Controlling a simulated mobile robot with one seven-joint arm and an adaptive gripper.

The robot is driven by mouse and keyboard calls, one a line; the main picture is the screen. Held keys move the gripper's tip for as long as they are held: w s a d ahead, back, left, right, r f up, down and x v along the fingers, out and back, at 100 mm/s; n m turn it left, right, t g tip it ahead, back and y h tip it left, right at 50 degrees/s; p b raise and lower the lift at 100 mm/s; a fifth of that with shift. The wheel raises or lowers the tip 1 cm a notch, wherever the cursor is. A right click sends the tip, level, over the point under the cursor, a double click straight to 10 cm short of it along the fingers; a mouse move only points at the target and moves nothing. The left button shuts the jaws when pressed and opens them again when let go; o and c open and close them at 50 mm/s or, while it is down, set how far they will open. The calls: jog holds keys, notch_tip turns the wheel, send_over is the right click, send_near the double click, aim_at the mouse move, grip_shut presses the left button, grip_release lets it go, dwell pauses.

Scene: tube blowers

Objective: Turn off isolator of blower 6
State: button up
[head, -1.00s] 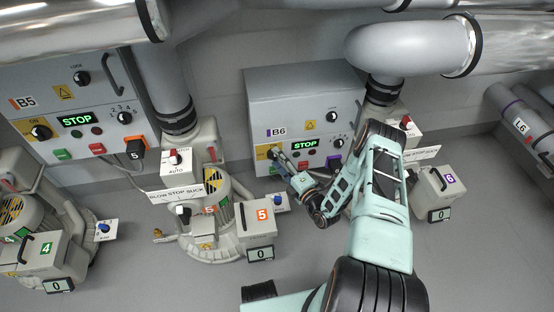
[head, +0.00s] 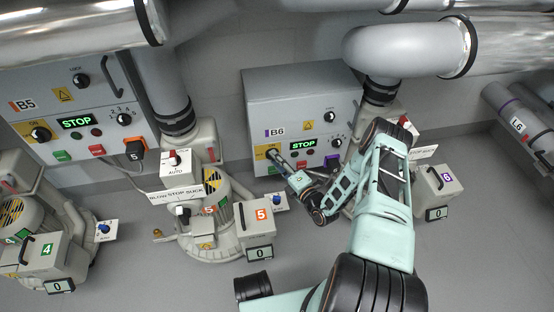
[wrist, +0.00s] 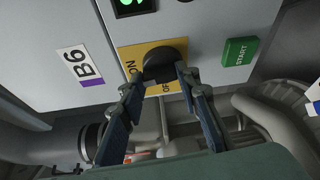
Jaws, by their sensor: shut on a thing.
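The grey control cabinet B6 (head: 310,95) stands at the back in the head view. Its isolator is a black rotary knob (wrist: 165,58) on a yellow plate (wrist: 126,52) marked ON and OFF, left of the STOP display in the head view. My gripper (wrist: 162,76) is shut on this knob, one finger on each side. The ON mark is by the left finger and the OFF mark shows between the fingers. The knob's exact pointing is hard to tell. In the head view my gripper (head: 275,157) covers most of the knob.
The green START button (wrist: 239,50) is close to the right finger. The B6 display (head: 304,144) reads STOP. Cabinet B5 (head: 60,90) and blower 5 (head: 225,215) stand to the left. Blower 6's box (head: 437,185) is right of my arm.

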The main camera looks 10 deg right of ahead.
jog(key=shift+w+a+r+n+g+h+p, duration=0.2)
jog(key=shift+n+g+h+p, duration=0.25)
jog(key=shift+n+h+p, duration=1.2)
jog(key=shift+a+r+n+g+h+p, duration=0.1)
jog(key=shift+a+n+g+h+p, duration=0.4)
jog(key=shift+n+p, duration=2.25)
jog(key=shift+w+a+r+n+g+h+p, duration=0.1)
jog(key=shift+n+g+h+p, duration=0.25)
jog(key=shift+n+h+p, duration=1.7)
jog(key=shift+w+m+y+p, duration=0.1)
jog(key=shift+m+y+p, duration=0.15)
jog(key=shift+y+p, duration=0.55)
jog(key=o, duration=1.2)
jog(key=shift+c, duration=0.2)
jog(key=shift+s+f, duration=0.1)
jog(key=shift+s, duration=0.1)
